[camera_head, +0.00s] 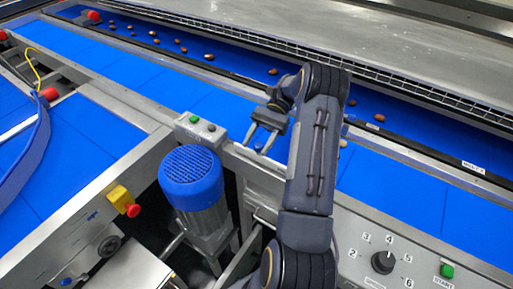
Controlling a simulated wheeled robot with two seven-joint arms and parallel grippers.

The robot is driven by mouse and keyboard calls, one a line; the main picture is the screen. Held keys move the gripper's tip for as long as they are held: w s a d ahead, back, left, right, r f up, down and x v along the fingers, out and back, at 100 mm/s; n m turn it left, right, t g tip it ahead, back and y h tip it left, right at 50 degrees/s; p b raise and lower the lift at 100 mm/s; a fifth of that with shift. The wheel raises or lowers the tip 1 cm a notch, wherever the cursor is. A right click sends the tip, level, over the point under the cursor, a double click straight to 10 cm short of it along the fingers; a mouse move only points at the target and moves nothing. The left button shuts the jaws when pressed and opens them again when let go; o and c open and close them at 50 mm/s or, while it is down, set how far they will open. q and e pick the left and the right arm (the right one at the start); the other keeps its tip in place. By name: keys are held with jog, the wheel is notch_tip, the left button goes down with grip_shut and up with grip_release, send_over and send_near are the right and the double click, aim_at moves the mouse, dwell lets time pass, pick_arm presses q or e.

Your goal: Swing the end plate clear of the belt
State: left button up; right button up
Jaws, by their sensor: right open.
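My right gripper (257,144) is open and empty, its two fingers pointing down over the near edge of the blue belt (215,102). My right arm comes up from the bottom and hides part of the belt behind it. No part is clearly recognisable as the end plate; it may be behind my arm or out of view. A curved blue guide (28,165) stands on the left belt (75,150), well away from my right gripper. My left gripper is not in view.
A blue motor (191,178) stands just left of my right arm. A small box with a green button (200,128) is near the gripper. A control panel with a dial (383,262) is at lower right. Several dates (209,57) lie on the far lane, beside a wire mesh edge.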

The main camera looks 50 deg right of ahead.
pick_arm(q)
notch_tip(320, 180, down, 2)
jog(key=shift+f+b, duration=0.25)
jog(key=shift+b, duration=0.95)
pick_arm(e)
jog(key=s+a+r, duration=0.9)
jog(key=a+r, duration=0.1)
jog(key=r, duration=0.1)
jog(key=shift+a+r, duration=0.35)
jog(key=shift+s, duration=0.1)
jog(key=s+a+f+n+t+h, duration=0.2)
jog(key=a+n+t+h, duration=0.1)
jog(key=a+n+h, duration=0.1)
jog(key=s+a+f+n+t+h, duration=0.2)
jog(key=a+f+n+t+h, duration=0.1)
jog(key=a+n+h, duration=0.2)
jog(key=a+n, duration=0.2)
jog(key=n, duration=0.1)
jog(key=shift+s+t, duration=0.3)
jog(key=shift+w+a+f+n+t+h, duration=0.1)
jog(key=shift+a+f+n+t+h, duration=0.1)
jog(key=shift+n+t, duration=0.3)
jog(key=shift+a+f+n+t+h, duration=0.1)
jog(key=shift+a+f+n+t, duration=0.15)
jog(key=shift+n, duration=0.35)
